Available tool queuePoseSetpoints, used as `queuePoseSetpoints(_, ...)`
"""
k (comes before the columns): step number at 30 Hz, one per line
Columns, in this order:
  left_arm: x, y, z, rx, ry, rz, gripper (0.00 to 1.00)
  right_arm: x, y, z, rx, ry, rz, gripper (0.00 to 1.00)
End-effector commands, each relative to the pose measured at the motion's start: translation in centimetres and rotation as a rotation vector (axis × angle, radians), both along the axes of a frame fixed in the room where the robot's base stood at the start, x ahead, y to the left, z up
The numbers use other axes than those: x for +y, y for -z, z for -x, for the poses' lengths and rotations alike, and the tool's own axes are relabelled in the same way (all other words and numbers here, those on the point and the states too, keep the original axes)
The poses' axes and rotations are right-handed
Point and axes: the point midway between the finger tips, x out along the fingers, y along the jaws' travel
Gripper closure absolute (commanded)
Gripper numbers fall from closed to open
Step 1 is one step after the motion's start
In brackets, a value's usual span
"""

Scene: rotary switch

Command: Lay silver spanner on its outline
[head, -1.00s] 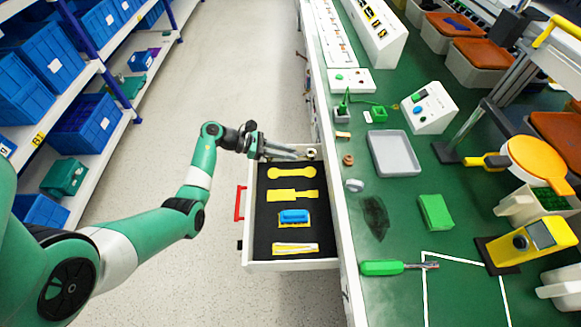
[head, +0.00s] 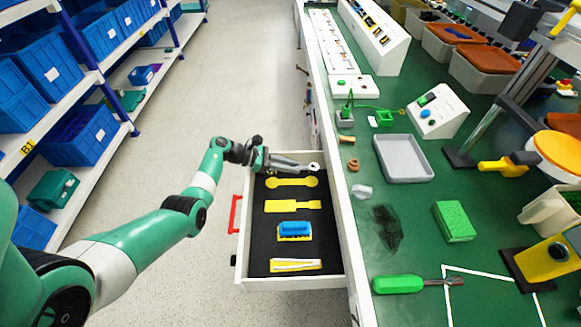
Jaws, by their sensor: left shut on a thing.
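The open drawer (head: 240,268) has a dark lining with yellow outlines. The spanner-shaped yellow outline (head: 292,182) lies bare near the drawer's far end. My left gripper (head: 296,166) is over the drawer's far end, just beyond that outline, and shut on the silver spanner (head: 314,167). Only the spanner's ring end shows clearly past the fingers; the rest is hidden by the gripper. I cannot tell how high it is held. My right gripper is not in view.
On the green bench to the right are a green screwdriver (head: 400,284), a green block (head: 454,221) and a grey tray (head: 403,158). Blue-bin shelves stand left.

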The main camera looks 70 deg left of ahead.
Motion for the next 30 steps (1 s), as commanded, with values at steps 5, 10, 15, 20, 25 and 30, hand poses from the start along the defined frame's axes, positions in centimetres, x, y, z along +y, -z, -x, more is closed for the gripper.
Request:
queuePoseSetpoints(5,-0.01,0.70,0.00,0.000,0.000,0.000,1.00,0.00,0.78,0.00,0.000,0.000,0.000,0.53)
queuePoseSetpoints(10,-0.01,1.17,0.01,0.000,0.000,0.000,1.00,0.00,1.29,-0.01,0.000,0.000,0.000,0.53)
queuePoseSetpoints(15,-0.02,1.15,0.03,0.001,0.000,0.000,0.71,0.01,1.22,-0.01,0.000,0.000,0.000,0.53)
queuePoseSetpoints(20,-0.03,1.16,0.03,0.001,0.000,0.000,0.48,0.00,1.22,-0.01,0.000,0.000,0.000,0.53)
queuePoseSetpoints(25,-0.03,1.17,0.03,0.001,0.000,0.000,0.48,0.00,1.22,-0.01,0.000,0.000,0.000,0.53)
queuePoseSetpoints(30,-0.02,0.54,0.03,0.001,0.000,0.000,0.48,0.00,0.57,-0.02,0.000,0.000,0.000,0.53)
